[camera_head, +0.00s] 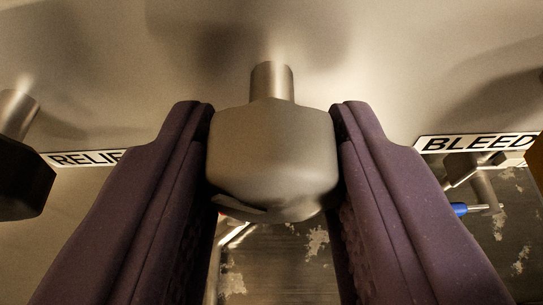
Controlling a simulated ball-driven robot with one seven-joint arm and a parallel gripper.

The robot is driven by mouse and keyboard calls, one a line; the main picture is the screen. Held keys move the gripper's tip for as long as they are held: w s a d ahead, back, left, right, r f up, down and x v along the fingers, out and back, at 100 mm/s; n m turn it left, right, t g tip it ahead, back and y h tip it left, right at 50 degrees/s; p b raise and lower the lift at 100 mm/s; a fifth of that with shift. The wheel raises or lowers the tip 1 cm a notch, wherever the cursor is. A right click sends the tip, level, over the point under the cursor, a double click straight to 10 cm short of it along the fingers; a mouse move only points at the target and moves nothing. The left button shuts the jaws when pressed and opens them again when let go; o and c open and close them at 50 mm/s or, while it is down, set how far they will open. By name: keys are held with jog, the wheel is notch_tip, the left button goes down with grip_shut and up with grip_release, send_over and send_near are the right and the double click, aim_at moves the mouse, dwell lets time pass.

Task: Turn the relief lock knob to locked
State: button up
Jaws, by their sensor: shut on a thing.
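My gripper (273,135) is shut on a grey metal knob (272,158), with one purple finger on each side of it. The knob has a blocky, bevelled body on a short round shaft (272,82) that comes out of the panel. A label reading "RELIE" (88,158) shows on the left, its right end hidden behind my left finger. No label for the held knob itself shows. I cannot read a locked or unlocked mark.
A dark knob (22,178) on a metal shaft stands at the left edge. A "BLEED" label (478,143) is at the right, with a metal fitting (474,168) and a blue-tipped part (461,209) below it. The grey panel (400,60) above is bare.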

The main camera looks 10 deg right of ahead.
jog(key=p, duration=0.1)
jog(key=m+p, duration=0.1)
jog(key=p, duration=0.1)
jog(key=shift+s+r+y, duration=0.1)
jog(key=shift+r+y, duration=0.15)
jog(key=shift+y, duration=0.15)
jog(key=m+p, duration=0.1)
jog(key=p, duration=0.2)
jog(key=shift+m+y+p, duration=0.3)
jog(key=shift+y+p, duration=0.05)
jog(key=shift+y, duration=0.05)
jog(key=m+p, duration=0.1)
jog(key=p, duration=0.1)
jog(key=m+t+y+p, duration=0.1)
jog(key=p, duration=0.1)
jog(key=shift+f+m+t+y, duration=0.3)
jog(key=shift+f+m, duration=0.05)
jog(key=shift+m, duration=0.05)
jog(key=shift+p, duration=0.4)
jog(key=o, duration=1)
jog(key=shift+o, duration=0.2)
